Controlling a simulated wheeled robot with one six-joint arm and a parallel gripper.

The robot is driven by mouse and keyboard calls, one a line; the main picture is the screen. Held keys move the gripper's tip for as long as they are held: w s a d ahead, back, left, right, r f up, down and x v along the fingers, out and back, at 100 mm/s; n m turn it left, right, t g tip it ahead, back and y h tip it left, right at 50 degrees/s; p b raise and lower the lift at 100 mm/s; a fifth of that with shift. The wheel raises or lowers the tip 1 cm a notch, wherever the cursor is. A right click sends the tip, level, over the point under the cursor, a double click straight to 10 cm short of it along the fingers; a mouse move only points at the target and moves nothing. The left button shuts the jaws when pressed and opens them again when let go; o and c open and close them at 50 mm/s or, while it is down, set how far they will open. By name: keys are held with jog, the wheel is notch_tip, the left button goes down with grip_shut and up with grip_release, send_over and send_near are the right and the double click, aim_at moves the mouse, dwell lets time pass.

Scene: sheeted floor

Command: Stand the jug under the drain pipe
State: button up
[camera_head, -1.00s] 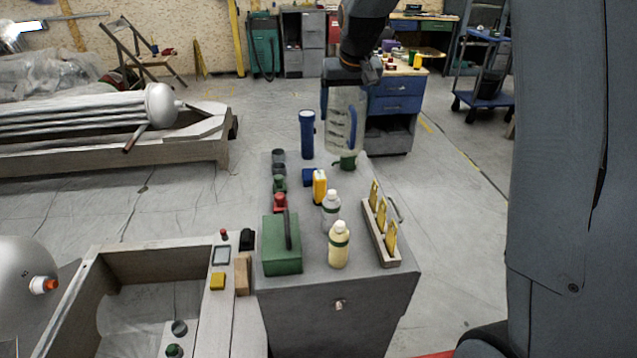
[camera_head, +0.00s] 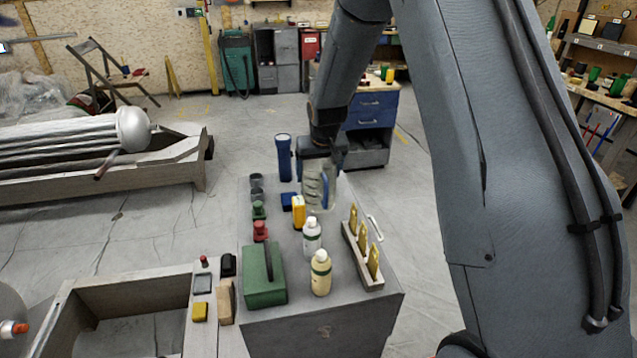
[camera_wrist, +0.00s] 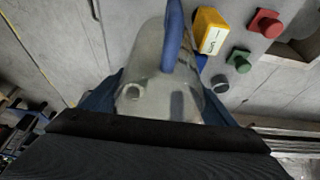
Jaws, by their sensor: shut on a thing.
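The clear jug (camera_head: 313,190) with a blue handle is upright over the far right part of the grey cart's top (camera_head: 345,325). I cannot tell whether its base touches the top. My gripper (camera_head: 325,160) is shut on the jug from above. In the wrist view, the jug (camera_wrist: 150,85) lies between my blue fingers, its handle (camera_wrist: 173,40) pointing away. A short slanted pipe (camera_head: 108,164) with a brown end hangs from the round end of the tube bundle (camera_head: 132,130) at left; I cannot tell if this is the drain pipe.
A wooden trough (camera_head: 65,300) is at lower left. Floor between is clear.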

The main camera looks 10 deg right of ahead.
jog(key=shift+f+p, duration=0.4)
jog(key=shift+f, duration=1.8)
jog(key=shift+f, duration=0.15)
jog(key=o, duration=1.2)
jog(key=shift+c, duration=0.2)
